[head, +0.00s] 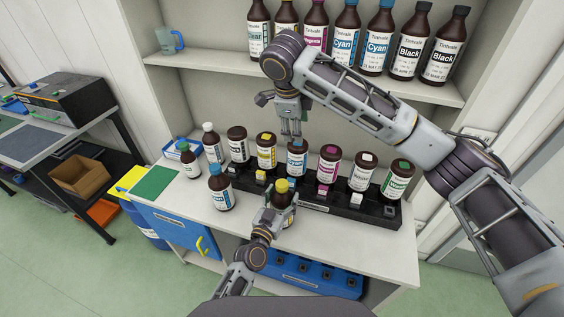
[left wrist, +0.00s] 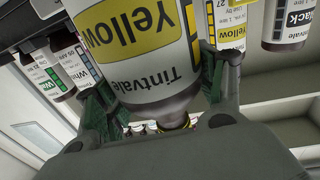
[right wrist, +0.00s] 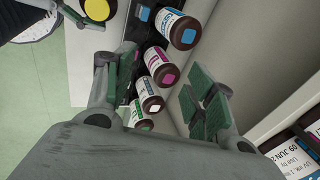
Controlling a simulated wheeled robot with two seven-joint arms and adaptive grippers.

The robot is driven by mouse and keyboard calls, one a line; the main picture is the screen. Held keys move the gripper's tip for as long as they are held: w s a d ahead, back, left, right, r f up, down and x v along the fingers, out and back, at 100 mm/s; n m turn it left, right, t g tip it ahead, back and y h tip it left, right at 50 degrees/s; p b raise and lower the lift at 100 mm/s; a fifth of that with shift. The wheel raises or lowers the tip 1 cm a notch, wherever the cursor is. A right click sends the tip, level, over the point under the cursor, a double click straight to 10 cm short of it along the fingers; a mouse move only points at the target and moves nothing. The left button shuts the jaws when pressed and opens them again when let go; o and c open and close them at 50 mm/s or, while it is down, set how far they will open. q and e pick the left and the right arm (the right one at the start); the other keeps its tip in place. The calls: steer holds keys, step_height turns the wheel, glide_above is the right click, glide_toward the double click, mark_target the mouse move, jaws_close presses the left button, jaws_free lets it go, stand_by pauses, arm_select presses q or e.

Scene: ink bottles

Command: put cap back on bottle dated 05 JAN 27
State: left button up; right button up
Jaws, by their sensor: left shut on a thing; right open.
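My left gripper (head: 277,207) is shut on a Tintvale bottle with a yellow label (left wrist: 135,35), in front of the black rack. A yellow cap (head: 281,185) shows on top of this bottle; it also shows in the right wrist view (right wrist: 97,9). In the left wrist view the label text is upside down, between the green finger pads. My right gripper (head: 291,128) is open and empty, pointing down above the cyan bottle (head: 297,160) in the rack. I cannot read 05 JAN 27 on any bottle.
The black rack (head: 345,208) holds several dark-topped bottles with coloured squares. A blue-capped cyan bottle (head: 221,192) stands in front of its left end. White-capped (head: 212,142) and green-capped (head: 188,158) bottles stand left. A shelf (head: 210,58) of bottles is behind. A green mat (head: 153,181) lies left.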

steer(key=s+f+m+g, duration=0.1)
steer(key=f+m, duration=0.2)
steer(key=m, duration=0.9)
steer(key=s+a+f+m+g, duration=0.1)
steer(key=s+f+m, duration=0.1)
steer(key=m, duration=1)
steer(key=s+a+f+m+g+y, duration=0.1)
steer(key=f+m, duration=0.3)
steer(key=m, duration=0.7)
steer(key=shift+s+a+m+g, duration=0.1)
steer(key=shift+s+m+g, duration=0.2)
steer(key=shift+s+m, duration=0.15)
steer(key=n, duration=0.7)
steer(key=shift+s+a, duration=0.3)
steer(key=shift+a, duration=0.1)
steer(key=n, duration=0.4)
steer(key=shift+a+y, duration=0.15)
steer(key=shift+y, duration=0.15)
steer(key=n, duration=0.3)
steer(key=shift+a, duration=0.15)
steer(key=n, duration=0.4)
steer(key=shift+n, duration=1.85)
